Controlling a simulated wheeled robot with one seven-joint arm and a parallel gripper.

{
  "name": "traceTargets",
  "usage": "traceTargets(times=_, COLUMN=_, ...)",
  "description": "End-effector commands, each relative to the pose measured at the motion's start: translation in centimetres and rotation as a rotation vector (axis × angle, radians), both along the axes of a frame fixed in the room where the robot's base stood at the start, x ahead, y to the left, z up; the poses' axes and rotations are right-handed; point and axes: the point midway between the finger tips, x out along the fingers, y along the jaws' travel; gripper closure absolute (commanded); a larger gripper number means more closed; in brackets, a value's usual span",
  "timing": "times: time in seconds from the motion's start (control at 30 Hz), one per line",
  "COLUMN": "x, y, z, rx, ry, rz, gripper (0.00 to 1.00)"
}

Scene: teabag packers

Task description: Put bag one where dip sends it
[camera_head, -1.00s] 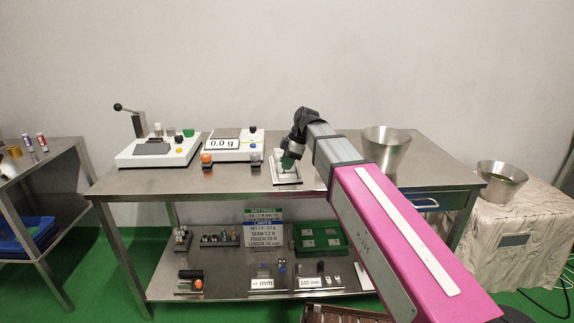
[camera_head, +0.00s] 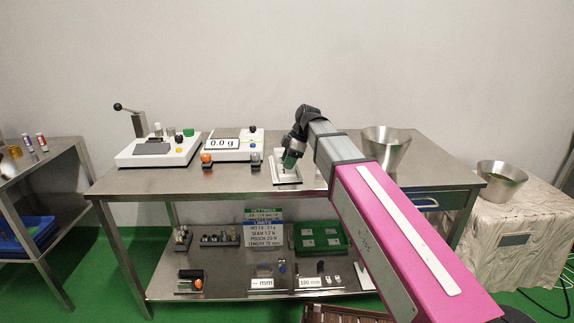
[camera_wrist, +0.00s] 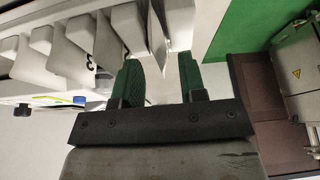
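My gripper (camera_head: 291,158) has green fingertips and reaches down at the small white stand (camera_head: 287,179) on the steel bench. In the wrist view the two fingers of my gripper (camera_wrist: 160,78) are apart, with a bare gap between them. A row of white bags or tabs (camera_wrist: 78,32) hangs just left of and beyond the fingers; one carries a dark mark like a 3. A thin white panel (camera_wrist: 156,28) stands beyond the gap. I cannot tell which one is bag one. The arm hides part of the stand in the head view.
A lever sealer (camera_head: 155,149) and a scale (camera_head: 235,145) reading 0.0 g stand left on the bench (camera_head: 235,182). The lower shelf holds a green tray (camera_head: 345,250), a sign (camera_head: 263,232) and gauges. A metal bowl (camera_head: 502,182) sits far right.

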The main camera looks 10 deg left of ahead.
Motion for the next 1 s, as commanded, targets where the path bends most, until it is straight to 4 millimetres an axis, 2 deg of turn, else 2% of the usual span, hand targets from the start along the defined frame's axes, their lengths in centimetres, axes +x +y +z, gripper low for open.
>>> traceTargets(times=0.3, x=0.8, y=-2.1, z=5.4, rx=0.001, ry=-0.002, rz=-0.001, gripper=0.62)
traceTargets(times=0.5, x=1.1, y=-3.2, z=8.2, rx=0.000, ry=0.000, rz=0.000, gripper=0.62)
traceTargets(times=0.7, x=1.3, y=-3.8, z=9.6, rx=0.000, ry=0.001, rz=0.000, gripper=0.62)
traceTargets(times=1.0, x=1.3, y=-3.9, z=9.9, rx=-0.001, ry=0.002, rz=0.001, gripper=0.62)
